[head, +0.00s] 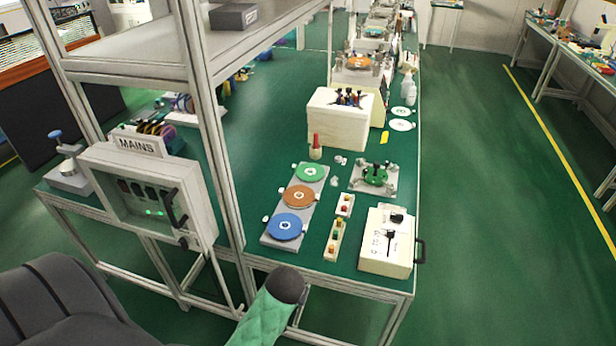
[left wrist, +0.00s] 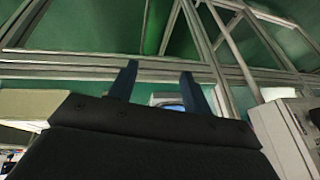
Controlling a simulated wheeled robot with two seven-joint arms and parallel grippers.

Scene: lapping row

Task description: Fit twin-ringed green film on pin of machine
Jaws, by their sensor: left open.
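A green film disc (head: 309,172) with a pale centre lies at the far end of a light grey plate (head: 268,238) on the green bench. The ring marks on it are too small to make out. A small machine (head: 388,188) with a green top and dark upright parts stands to the right of the plate. I cannot make out its pin. My left gripper (left wrist: 160,68) shows only in the left wrist view, open and with nothing between its fingers, apart from the film. My right gripper is not in view.
Orange (head: 299,196) and blue (head: 286,226) discs share the plate. A white control box (head: 385,255) and small block trays stand at the near right. A frame post (head: 213,120) and the MAINS box (head: 140,185) stand at the left.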

